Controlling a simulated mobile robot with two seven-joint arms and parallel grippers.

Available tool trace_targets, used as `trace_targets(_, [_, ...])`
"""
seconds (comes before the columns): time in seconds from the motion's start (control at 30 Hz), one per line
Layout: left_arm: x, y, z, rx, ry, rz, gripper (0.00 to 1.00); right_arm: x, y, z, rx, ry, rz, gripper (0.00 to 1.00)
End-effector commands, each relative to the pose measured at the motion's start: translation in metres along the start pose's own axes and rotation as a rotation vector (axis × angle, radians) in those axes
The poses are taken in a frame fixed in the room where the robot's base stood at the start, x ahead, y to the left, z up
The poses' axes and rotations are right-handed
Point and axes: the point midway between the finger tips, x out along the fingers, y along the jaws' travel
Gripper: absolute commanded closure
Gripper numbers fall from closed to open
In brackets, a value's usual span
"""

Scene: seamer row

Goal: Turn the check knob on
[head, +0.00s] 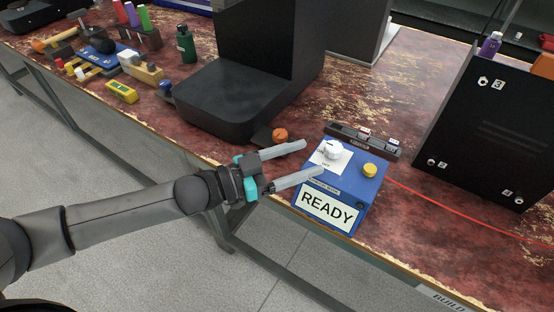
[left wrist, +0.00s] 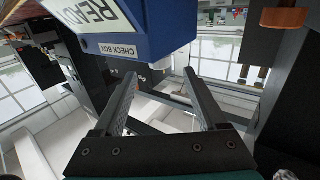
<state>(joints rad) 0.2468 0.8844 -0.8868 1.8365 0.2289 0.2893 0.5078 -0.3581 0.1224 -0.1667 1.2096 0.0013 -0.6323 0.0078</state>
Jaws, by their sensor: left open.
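The blue check box (head: 345,190) stands on the worn red bench, with a READY label on its front. The white check knob (head: 333,150) is on its top, beside a white plate with small ON and OFF marks; I cannot tell clearly where it points. My left gripper (head: 313,157) is open, its two fingers reaching toward the knob from the left, with no visible contact. In the left wrist view the box (left wrist: 155,25) is above the open fingers (left wrist: 160,75), and a white piece that looks like the knob (left wrist: 161,63) shows between the tips. My right gripper is not in view.
A yellow button (head: 370,170) is on the box's right side. An orange round knob (head: 280,135) lies just behind the left fingers. A dark strip with small switches (head: 364,139) is behind the box. A black panel (head: 490,130) stands at right; a red cable (head: 450,215) crosses the bench.

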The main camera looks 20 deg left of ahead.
Motion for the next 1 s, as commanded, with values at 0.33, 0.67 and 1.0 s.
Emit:
trace_targets(0.33, [-0.044,0.0,0.0,-0.001,0.0,0.0,0.26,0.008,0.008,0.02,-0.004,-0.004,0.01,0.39])
trace_targets(0.67, [-0.048,0.0,0.0,0.001,0.001,0.0,0.26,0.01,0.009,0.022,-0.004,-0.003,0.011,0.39])
trace_targets(1.0, [-0.048,0.0,0.0,0.001,0.001,0.0,0.26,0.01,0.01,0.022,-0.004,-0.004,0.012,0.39])
